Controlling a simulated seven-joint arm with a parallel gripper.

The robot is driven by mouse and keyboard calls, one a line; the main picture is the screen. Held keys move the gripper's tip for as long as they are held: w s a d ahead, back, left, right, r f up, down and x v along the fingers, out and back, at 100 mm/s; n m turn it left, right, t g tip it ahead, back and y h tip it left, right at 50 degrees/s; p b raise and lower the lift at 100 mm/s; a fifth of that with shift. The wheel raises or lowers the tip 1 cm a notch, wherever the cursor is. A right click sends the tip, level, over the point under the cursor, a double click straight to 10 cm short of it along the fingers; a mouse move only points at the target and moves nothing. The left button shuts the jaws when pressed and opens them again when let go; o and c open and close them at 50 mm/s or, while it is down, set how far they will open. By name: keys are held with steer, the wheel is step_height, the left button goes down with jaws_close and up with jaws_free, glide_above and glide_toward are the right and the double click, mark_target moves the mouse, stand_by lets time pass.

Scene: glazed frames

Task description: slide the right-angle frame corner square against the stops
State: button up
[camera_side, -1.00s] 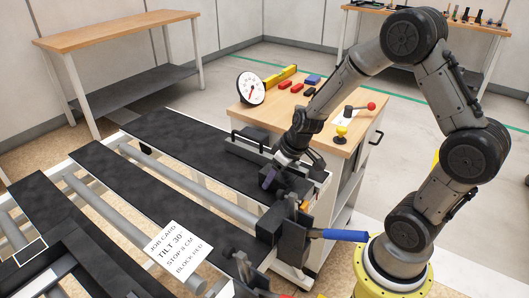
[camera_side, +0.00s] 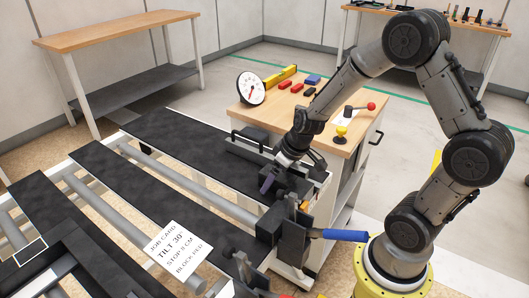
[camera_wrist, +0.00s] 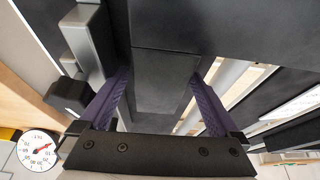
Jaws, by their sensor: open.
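My gripper (camera_side: 274,181) is low over the right end of the dark-topped bench in the side view, next to dark blocks there. In the wrist view its purple fingers (camera_wrist: 160,78) are apart, on either side of a dark grey bar (camera_wrist: 165,82). I cannot tell whether they touch it. A black block (camera_side: 270,226) stands at the bench's right end; I cannot tell whether it is one of the stops. Dark angled pieces (camera_side: 70,238) lie at lower left. I cannot tell for sure which dark part is the frame corner.
A job card (camera_side: 178,249) reading "TILT 30, STOP 8 CM, BLOCK RED" lies on the bench. A blue handle (camera_side: 345,235) sticks out at the right. The wooden cabinet top (camera_side: 300,105) behind holds a round dial (camera_side: 251,88), several small blocks and a red-knobbed lever (camera_side: 362,107).

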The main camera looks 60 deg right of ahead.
steer(key=shift+r, duration=0.1)
steer(key=s+a+r+n+t, duration=0.1)
steer(key=s+a+r, duration=0.15)
steer(key=r, duration=0.65)
steer(key=s+a+r+n+t, duration=0.15)
steer(key=s+r, duration=0.25)
steer(key=r, duration=0.5)
steer(key=s+a+r+m+g, duration=0.1)
steer(key=s+a+m, duration=0.1)
steer(key=s, duration=1.1)
steer(key=shift+a+m, duration=0.35)
steer(key=shift+a, duration=0.35)
steer(key=shift+r, duration=0.1)
